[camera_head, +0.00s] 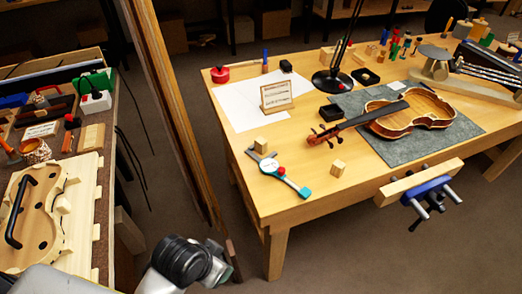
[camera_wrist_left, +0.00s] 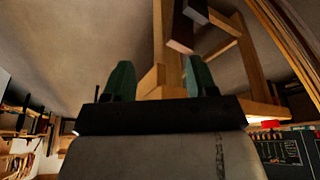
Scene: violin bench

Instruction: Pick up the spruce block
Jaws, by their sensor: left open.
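Two small pale wooden blocks sit on the near left part of the wooden bench (camera_head: 312,191) in the head view. One block (camera_head: 261,145) stands by a grey metal square, the other block (camera_head: 337,168) is in front of the violin's scroll. I cannot tell which is the spruce block. My left gripper (camera_head: 228,266) is low at the bottom of the head view, off the bench's near left corner and well apart from both blocks. In the left wrist view its green fingers (camera_wrist_left: 159,82) are spread with nothing held. My right gripper is not in view.
A teal and red gauge (camera_head: 290,182) lies between the blocks. The violin (camera_head: 412,112) rests on a grey mat (camera_head: 388,148). A blue vise (camera_head: 428,190) juts from the front edge. Tall wooden boards (camera_head: 165,100) stand between this bench and the left bench (camera_head: 122,165).

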